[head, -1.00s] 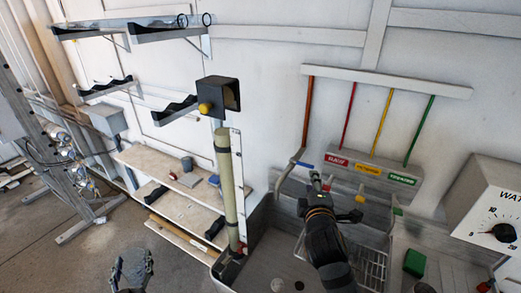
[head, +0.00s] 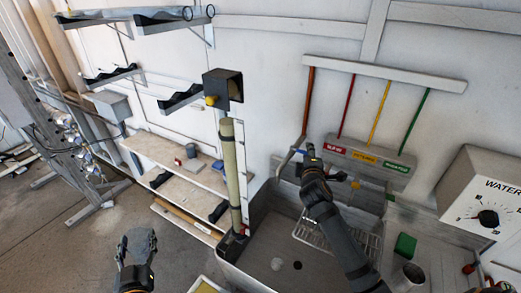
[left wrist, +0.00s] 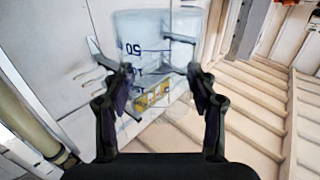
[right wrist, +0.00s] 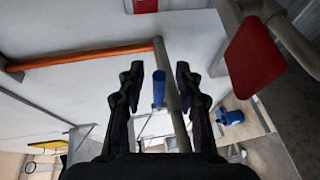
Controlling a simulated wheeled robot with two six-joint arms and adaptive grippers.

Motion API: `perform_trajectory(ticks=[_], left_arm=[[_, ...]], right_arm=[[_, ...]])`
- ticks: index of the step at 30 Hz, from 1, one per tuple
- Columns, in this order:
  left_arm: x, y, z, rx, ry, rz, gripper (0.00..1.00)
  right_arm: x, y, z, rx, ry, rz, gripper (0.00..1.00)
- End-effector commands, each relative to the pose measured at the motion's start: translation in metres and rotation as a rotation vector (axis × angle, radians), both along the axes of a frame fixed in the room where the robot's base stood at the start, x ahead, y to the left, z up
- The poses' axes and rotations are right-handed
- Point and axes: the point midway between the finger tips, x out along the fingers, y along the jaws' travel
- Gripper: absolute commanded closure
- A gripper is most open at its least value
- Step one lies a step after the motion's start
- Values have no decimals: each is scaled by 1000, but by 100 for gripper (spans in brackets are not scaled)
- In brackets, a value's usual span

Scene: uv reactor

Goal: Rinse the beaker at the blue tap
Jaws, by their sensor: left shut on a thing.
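The clear beaker with blue markings (left wrist: 152,38) is between the fingers of my left gripper (left wrist: 160,78), which is shut on it. In the head view my left gripper (head: 138,245) is at the lower left, away from the sink; I cannot make out the beaker there. My right gripper (head: 311,160) is up at the tap pipes behind the sink and partly hides the blue tap (head: 299,151). In the right wrist view the blue tap handle (right wrist: 159,88) shows between the spread, open fingers of my right gripper (right wrist: 160,75). I cannot tell whether they touch it.
The grey sink (head: 236,262) with a wire rack (head: 309,236) lies below my right arm. Shelves (head: 165,160) and a yellowish post (head: 229,175) are left.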

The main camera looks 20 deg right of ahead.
Motion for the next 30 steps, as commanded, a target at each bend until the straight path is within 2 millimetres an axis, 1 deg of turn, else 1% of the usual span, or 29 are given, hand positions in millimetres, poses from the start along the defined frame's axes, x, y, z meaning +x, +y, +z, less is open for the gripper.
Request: perform_trajectory(ticks=[3, 4, 11, 24, 26, 30], left_arm=[[0, 0, 0, 0, -1, 0, 75], [0, 0, 0, 0, -1, 0, 75], [0, 0, 0, 0, -1, 0, 75], [0, 0, -1, 0, -1, 0, 75], [0, 0, -3, 0, 0, 0, 75], [0, 0, -10, 0, 0, 0, 75]], right_arm=[[0, 0, 0, 0, 0, 0, 65], [0, 0, 0, 0, 0, 0, 68], [0, 0, 0, 0, 0, 0, 99], [0, 1, -1, 2, 0, -6, 100], [-1, 2, -1, 4, -2, -28, 100], [-4, 8, -3, 8, -3, -125, 100]])
